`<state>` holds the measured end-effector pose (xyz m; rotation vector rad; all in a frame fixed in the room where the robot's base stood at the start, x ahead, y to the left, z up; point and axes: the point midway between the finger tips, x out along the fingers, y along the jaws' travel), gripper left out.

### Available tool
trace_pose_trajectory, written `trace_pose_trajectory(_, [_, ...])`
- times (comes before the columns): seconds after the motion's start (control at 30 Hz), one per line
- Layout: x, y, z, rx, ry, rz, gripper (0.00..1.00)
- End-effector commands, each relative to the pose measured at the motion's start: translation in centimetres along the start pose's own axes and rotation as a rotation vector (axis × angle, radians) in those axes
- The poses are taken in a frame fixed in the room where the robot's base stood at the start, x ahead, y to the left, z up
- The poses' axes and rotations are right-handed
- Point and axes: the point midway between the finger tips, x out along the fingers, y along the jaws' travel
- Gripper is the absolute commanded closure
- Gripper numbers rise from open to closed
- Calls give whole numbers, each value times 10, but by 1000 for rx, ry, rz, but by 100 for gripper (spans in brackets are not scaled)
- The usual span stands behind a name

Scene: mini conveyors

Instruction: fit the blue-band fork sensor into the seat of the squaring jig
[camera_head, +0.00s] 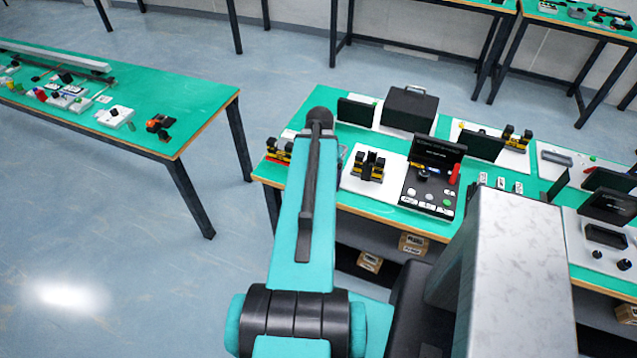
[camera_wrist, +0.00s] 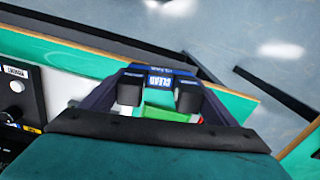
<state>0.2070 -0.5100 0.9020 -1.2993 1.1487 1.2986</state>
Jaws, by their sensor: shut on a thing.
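In the wrist view my gripper (camera_wrist: 159,98) is shut on a dark piece with a blue band, the fork sensor (camera_wrist: 160,81). White lettering shows on the band. The two dark fingertips sit on either side of it, above the green table top. In the head view my teal arm hides the gripper and the sensor. I cannot tell for sure which fixture is the squaring jig. A black fixture with yellow parts (camera_head: 368,166) stands on a white plate just right of my arm. No seat shows clearly.
A black control panel with a screen (camera_head: 431,180) stands right of that fixture, with a black case (camera_head: 409,108) behind. Another yellow-black fixture (camera_head: 279,150) is left of my arm. A second green table (camera_head: 190,92) stands at left, with open floor between.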

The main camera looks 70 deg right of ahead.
Motion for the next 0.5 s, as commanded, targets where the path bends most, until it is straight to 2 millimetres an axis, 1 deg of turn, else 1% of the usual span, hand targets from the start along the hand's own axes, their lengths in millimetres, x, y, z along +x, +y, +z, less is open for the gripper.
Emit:
trace_pose_trajectory(0.03, [3, -15, 2, -31, 1, 0, 48])
trace_pose_trajectory(0.1, [5, -33, 5, -70, 1, 0, 48])
trace_pose_trajectory(0.27, [8, -74, 15, -160, 0, 0, 48])
trace_pose_trajectory(0.5, [14, -135, 36, -296, 0, 0, 48])
